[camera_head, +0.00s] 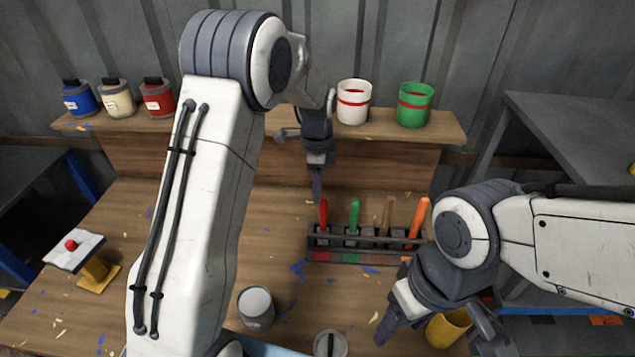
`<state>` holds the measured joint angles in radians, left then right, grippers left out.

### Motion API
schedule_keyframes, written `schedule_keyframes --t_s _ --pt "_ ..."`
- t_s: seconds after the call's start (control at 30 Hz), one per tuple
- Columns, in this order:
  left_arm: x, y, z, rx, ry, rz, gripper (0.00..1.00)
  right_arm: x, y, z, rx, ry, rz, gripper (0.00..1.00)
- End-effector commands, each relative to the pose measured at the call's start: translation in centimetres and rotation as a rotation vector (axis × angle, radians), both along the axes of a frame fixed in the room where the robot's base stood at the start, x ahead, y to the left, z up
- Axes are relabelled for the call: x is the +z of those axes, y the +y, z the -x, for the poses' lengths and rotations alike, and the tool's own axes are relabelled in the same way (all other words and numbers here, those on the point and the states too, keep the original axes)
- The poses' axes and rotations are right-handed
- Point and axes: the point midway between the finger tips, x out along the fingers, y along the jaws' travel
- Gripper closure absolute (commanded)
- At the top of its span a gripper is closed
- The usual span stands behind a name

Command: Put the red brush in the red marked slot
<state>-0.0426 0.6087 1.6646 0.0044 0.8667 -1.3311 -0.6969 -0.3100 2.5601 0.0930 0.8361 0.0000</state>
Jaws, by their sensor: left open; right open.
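The red brush (323,216) stands handle-up at the left end of a dark rack (365,243) on the table. It appears to be in the leftmost slot, above the red mark (321,257); its lower part is hidden by the rack. A green, a brown and an orange handle (419,217) stand to its right. My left gripper (317,186) is open and points down just above and behind the red brush, apart from it as far as I can tell. My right gripper (438,332) is open and low at the right front, in front of the rack.
A yellow cup (450,328) is partly hidden by my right gripper. A grey can (256,307) and another can (330,343) stand at the front. A raised shelf (270,124) behind holds paint jars, a white cup (354,101) and a green cup (415,104). A red-button stand (75,249) is left.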

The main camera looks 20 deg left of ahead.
Motion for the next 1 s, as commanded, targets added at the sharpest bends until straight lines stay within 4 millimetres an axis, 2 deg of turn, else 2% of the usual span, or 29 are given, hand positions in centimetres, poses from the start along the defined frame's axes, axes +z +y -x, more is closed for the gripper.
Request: schedule_keyframes --t_s 0.1,0.33,0.47,0.57,0.67,0.73,0.8,0.9,1.0 --pt "1.7 0.0 -0.1 0.0 -0.003 0.0 0.47 -0.5 0.0 0.0 0.0 0.0 0.0 0.37" --pt "2.9 0.0 0.1 0.001 0.001 0.0 0.47 -0.6 0.0 0.0 0.0 0.0 0.0 0.37" --pt "3.9 -1.8 1.4 0.032 -0.003 0.005 0.47 -0.5 0.0 0.0 0.0 0.0 0.0 0.37" --pt "5.8 -5.3 5.0 0.113 -0.01 0.016 0.47 -0.5 0.0 0.0 0.0 0.0 0.0 0.37" --pt "7.6 -9.2 10.9 0.238 -0.011 0.034 0.47 -0.5 0.0 0.0 0.0 0.0 0.0 0.37" --pt "8.4 -11.2 15.6 0.336 -0.007 0.048 0.47 -0.6 0.0 0.0 0.0 0.0 0.0 0.37" --pt "8.8 -12.3 20.1 0.433 -0.001 0.06 0.47 -0.6 0.0 0.0 0.0 0.0 0.0 0.37" --pt "8.7 -12.7 25.6 0.554 0.011 0.073 0.47 -0.6 0.0 0.0 0.0 0.0 0.0 0.37" --pt "8.2 -12.3 29.4 0.647 0.023 0.082 0.47 -0.6 0.0 0.0 0.0 0.0 0.0 0.37"
